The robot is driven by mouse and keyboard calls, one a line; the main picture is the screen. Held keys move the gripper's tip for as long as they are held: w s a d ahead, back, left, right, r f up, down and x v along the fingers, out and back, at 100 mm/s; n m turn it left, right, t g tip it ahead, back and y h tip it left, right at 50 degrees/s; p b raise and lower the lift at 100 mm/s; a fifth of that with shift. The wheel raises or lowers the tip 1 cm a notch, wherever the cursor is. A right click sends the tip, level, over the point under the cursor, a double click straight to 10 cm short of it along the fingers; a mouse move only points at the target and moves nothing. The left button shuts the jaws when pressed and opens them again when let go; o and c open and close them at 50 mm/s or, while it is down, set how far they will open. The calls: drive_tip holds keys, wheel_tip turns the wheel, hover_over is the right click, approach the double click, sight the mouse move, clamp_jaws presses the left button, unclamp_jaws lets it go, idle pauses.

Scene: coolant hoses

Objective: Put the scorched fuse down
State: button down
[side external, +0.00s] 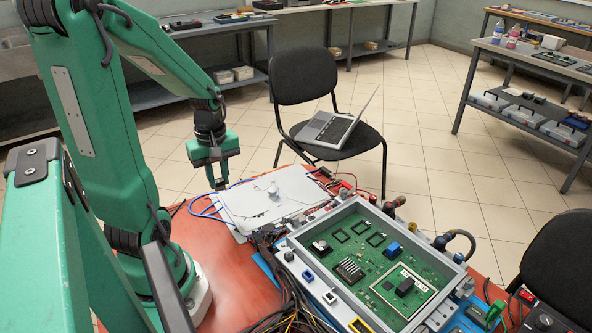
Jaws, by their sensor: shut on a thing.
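My gripper (217,180) hangs fingers down in the air, above the red table (195,260) and close to the left back corner of the pale flat panel (245,205). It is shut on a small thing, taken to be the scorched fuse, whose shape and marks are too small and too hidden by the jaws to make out. The thing appears clear of the panel and the table.
A grey-framed case with a green circuit board (345,245) stands front right, with blue and black parts on it. Dark cables bunch left of it. A blue cable (205,208) loops beside the panel. Behind, a black chair holds an open laptop (335,130). Red tabletop at left is bare.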

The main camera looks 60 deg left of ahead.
hover_over(200, 205)
wheel_tip(200, 205, down, 5)
drive_tip(key=shift+d+f, duration=0.1)
drive_tip(key=shift+f, duration=0.1)
drive_tip(key=shift+f, duration=2.05)
drive_tip(key=shift+f, duration=0.1)
drive_tip(key=c, duration=1.3)
unclamp_jaws()
drive_tip(key=shift+r, duration=6.15)
